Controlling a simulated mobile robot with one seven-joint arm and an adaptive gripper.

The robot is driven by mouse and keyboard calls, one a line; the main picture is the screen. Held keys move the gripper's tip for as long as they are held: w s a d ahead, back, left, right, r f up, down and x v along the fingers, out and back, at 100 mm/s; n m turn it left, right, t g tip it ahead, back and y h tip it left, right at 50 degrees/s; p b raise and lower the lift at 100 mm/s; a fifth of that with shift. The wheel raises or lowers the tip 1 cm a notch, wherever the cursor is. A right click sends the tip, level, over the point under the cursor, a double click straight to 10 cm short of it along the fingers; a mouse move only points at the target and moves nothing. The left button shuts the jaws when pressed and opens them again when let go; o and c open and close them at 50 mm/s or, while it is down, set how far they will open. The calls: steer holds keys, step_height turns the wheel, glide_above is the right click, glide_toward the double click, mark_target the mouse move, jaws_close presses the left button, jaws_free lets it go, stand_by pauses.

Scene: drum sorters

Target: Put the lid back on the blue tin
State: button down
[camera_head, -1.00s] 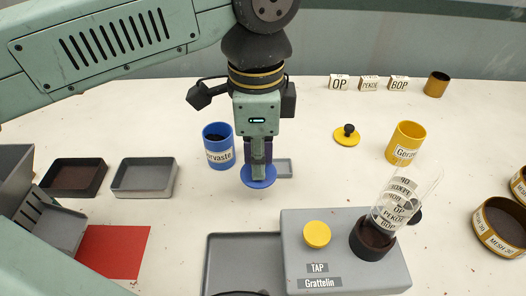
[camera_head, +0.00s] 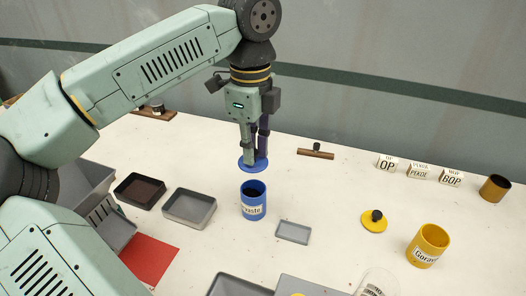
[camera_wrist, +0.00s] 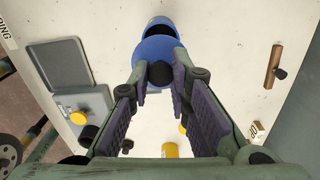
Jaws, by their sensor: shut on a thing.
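The blue tin (camera_head: 254,211) stands upright and open on the white table, with a white label on its front and a dark inside. My gripper (camera_head: 255,157) is shut on the dark knob of the blue lid (camera_head: 244,166). The lid is held roughly level and shows just above the tin in the head view, apart from it. In the wrist view the lid (camera_wrist: 158,48) hangs at the fingertips and partly covers the tin (camera_wrist: 162,21). I cannot tell the exact height of the lid over the table.
A small grey tray (camera_head: 293,232) lies right of the tin, and a larger grey tray (camera_head: 190,219) left of it. A yellow tin (camera_head: 428,247) and yellow lid (camera_head: 373,226) are at the right. A wooden piece (camera_head: 315,154) lies behind. Bare table surrounds the blue tin.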

steer(key=shift+f+b, duration=2.2)
steer(key=shift+f, duration=1.05)
steer(key=shift+w+f+b, duration=0.1)
steer(key=shift+f+b, duration=0.05)
steer(key=shift+b, duration=0.7)
stand_by(0.3)
steer(key=c, duration=1.4)
jaws_free()
steer(key=shift+o, duration=0.2)
steer(key=o, duration=0.4)
